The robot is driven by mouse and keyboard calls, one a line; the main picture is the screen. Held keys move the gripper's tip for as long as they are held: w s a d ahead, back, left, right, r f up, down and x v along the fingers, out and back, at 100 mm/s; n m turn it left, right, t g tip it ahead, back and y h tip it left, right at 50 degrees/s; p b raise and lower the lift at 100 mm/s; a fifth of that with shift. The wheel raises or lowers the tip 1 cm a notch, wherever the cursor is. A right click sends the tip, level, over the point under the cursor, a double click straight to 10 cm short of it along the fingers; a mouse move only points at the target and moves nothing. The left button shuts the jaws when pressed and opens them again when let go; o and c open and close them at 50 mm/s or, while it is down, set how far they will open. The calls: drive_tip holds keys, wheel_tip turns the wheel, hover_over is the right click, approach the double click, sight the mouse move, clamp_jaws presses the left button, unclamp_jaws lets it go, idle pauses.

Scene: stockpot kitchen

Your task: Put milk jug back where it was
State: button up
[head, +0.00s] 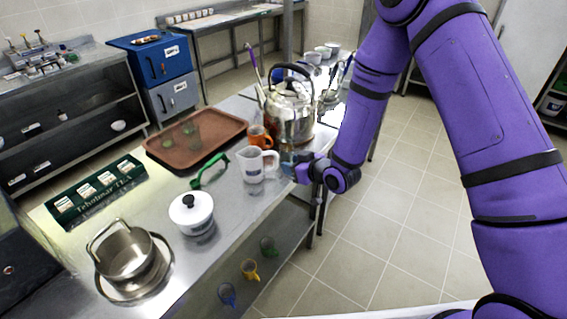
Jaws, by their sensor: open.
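The white milk jug (252,167) stands upright on the steel counter, near its right edge, with its handle on the right. My gripper (291,168) is just to the right of the jug, low over the counter's edge. It is open. Its fingertips are small and partly hidden here, and I cannot tell whether they touch the jug. A bluish glass-like thing (287,157) shows beside the gripper, too small to make out.
An orange mug (259,137) and a large steel kettle (291,110) stand behind the jug. A brown tray (165,153), a green-handled thing (208,170) and a white lidded pot (191,214) are to the left. Several cups, one yellow (249,270), sit on the lower shelf.

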drive_tip(key=s+d+r+m+g+h, duration=0.15)
drive_tip(key=s+d+r+h, duration=0.25)
drive_tip(key=d+r, duration=0.65)
drive_tip(key=s+d+r+m+t+h, duration=0.15)
drive_tip(key=s+d+r+h, duration=0.4)
drive_tip(key=r, duration=0.85)
drive_tip(key=s+d+r+m+g, duration=0.1)
drive_tip(key=s+r, duration=0.3)
drive_tip(key=s, duration=0.4)
drive_tip(key=s+d+r+m+g, duration=0.2)
drive_tip(key=s+d+r, duration=0.2)
drive_tip(key=s, duration=0.4)
drive_tip(key=s+d+r+m+g, duration=0.2)
drive_tip(key=s+d+r, duration=0.1)
drive_tip(key=s, duration=0.5)
drive_tip(key=shift+d+r, duration=0.15)
drive_tip(key=shift+r, duration=0.4)
